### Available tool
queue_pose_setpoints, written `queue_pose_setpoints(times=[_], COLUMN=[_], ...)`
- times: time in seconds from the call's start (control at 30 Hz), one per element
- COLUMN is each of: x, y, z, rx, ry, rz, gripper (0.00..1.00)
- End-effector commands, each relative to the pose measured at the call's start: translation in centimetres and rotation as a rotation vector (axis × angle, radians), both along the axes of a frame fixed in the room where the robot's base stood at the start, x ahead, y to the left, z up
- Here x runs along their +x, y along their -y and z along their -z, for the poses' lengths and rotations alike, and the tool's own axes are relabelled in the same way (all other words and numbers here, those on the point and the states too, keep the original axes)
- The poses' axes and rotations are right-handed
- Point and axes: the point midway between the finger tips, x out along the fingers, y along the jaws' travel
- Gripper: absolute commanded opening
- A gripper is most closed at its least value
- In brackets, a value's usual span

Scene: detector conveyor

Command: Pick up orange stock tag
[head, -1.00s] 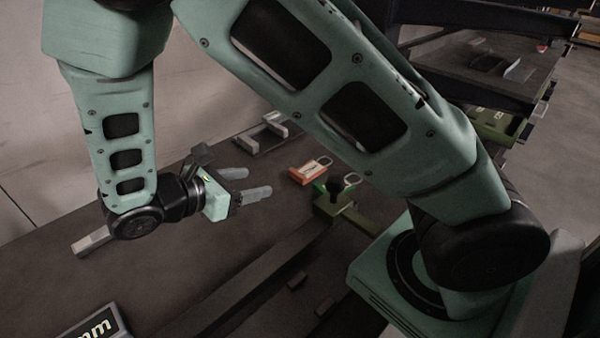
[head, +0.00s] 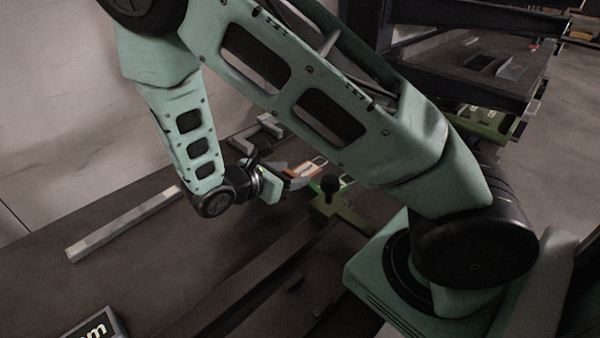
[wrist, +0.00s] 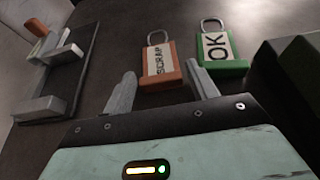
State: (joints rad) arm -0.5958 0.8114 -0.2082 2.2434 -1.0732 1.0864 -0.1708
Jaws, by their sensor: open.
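The orange stock tag (wrist: 175,75) is a flat padlock-shaped tag with a metal loop and a white label reading SCRAP. In the wrist view it lies on the dark surface, just ahead of and between the two finger tips of my gripper (wrist: 163,88). My gripper is open, with nothing between its fingers. The orange tag (head: 301,170) also shows in the head view, partly hidden behind my gripper (head: 297,177).
A green tag (wrist: 222,55) labelled OK lies close to the right of the orange one. A green block with a black knob (head: 331,186) stands nearby. A grey bracket fixture (wrist: 62,75) is at the left. A long pale bar (head: 125,225) lies on the surface.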

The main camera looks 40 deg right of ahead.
Motion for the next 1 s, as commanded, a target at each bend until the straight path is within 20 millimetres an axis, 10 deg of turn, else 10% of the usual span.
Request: queue_pose_setpoints(times=[0.2, 0.33, 0.67, 1.0], x=[0.0, 0.0, 0.0, 0.1], y=[0.1, 0.1, 0.0, 0.0], z=[0.0, 0.0, -0.3, -6.0], rx=[0.000, 0.000, 0.001, 0.003], ry=[0.000, 0.000, 0.002, 0.007], rz=[0.000, 0.000, 0.000, 0.000], gripper=[0.58, 0.25, 0.25, 0.25])
